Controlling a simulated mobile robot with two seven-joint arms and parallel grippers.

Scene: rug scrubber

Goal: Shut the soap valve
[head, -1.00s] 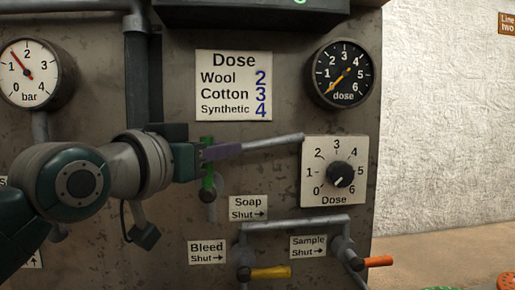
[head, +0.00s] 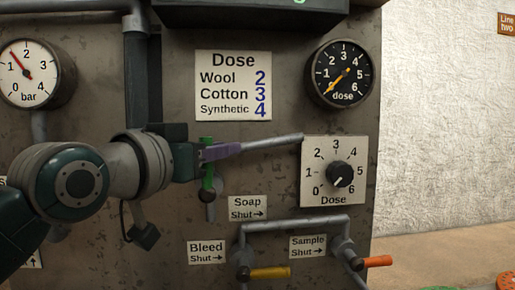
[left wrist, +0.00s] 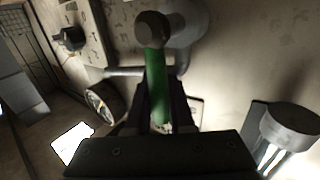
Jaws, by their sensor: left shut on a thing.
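The soap valve's green handle (head: 207,178) stands roughly upright on the panel, just up and left of the "Soap Shut" label (head: 248,208), whose arrow points right. My left gripper (head: 212,153) is shut on the handle's upper part and hides some of it. In the left wrist view the green handle (left wrist: 158,80) runs between the two fingers, with a round grey end piece at its top. My right gripper is not in view.
Below are the yellow bleed handle (head: 271,273) and orange sample handle (head: 378,262), with a grey pipe (head: 295,223) above them. The dose knob (head: 341,174) is to the right. A pressure gauge (head: 28,73) and a dose gauge (head: 343,75) sit higher up.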

